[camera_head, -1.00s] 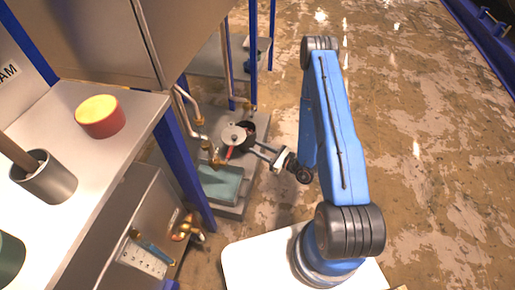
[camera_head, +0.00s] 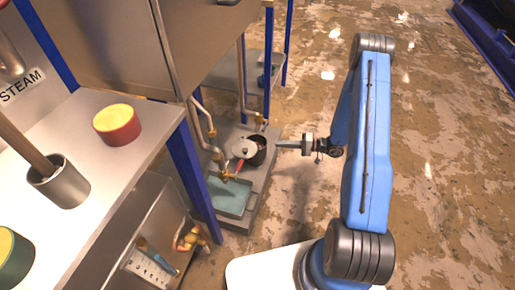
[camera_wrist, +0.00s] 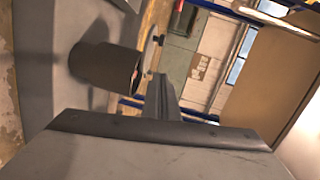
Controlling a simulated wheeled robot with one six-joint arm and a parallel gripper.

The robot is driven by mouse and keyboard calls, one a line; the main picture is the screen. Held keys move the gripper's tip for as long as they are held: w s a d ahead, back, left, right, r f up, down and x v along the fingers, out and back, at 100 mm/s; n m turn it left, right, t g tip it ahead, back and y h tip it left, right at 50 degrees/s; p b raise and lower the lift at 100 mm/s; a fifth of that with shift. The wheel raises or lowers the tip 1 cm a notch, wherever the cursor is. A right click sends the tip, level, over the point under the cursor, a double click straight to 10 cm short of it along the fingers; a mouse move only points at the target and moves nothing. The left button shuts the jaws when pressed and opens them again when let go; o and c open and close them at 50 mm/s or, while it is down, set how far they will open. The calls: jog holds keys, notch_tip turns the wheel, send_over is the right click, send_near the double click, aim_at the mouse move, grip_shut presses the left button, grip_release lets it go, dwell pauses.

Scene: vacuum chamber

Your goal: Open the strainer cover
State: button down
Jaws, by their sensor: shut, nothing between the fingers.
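The strainer is a dark round pot (camera_head: 259,153) on the grey plinth beside the blue post. Its grey round cover (camera_head: 244,148) sits off to the pot's left side, and part of the dark mouth shows. In the wrist view the pot (camera_wrist: 104,65) appears sideways, with the cover (camera_wrist: 149,51) nearly edge-on and apart from the rim. My gripper (camera_head: 281,144) is shut and empty, just right of the pot. Its shut fingers (camera_wrist: 161,82) point past the pot in the wrist view. Whether they touch the pot is hard to tell.
Brass-fitted pipes (camera_head: 214,150) and a teal tray (camera_head: 228,196) stand close left of the strainer. A blue post (camera_head: 190,165) and a shelf with a red-and-yellow round object (camera_head: 117,124) are further left.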

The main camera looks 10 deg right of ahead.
aim_at(255, 152)
jog(key=shift+s+a+x, duration=0.15)
jog(key=shift+s+x, duration=0.25)
jog(key=shift+x, duration=1.7)
jog(key=shift+s+a+x, duration=0.15)
jog(key=shift+s+x, duration=0.3)
jog(key=shift+x, duration=1.65)
jog(key=shift+s+a+x, duration=0.2)
jog(key=shift+s+x, duration=0.2)
jog(key=shift+x, duration=1.7)
jog(key=shift+f, duration=0.2)
jog(key=shift+a, duration=0.15)
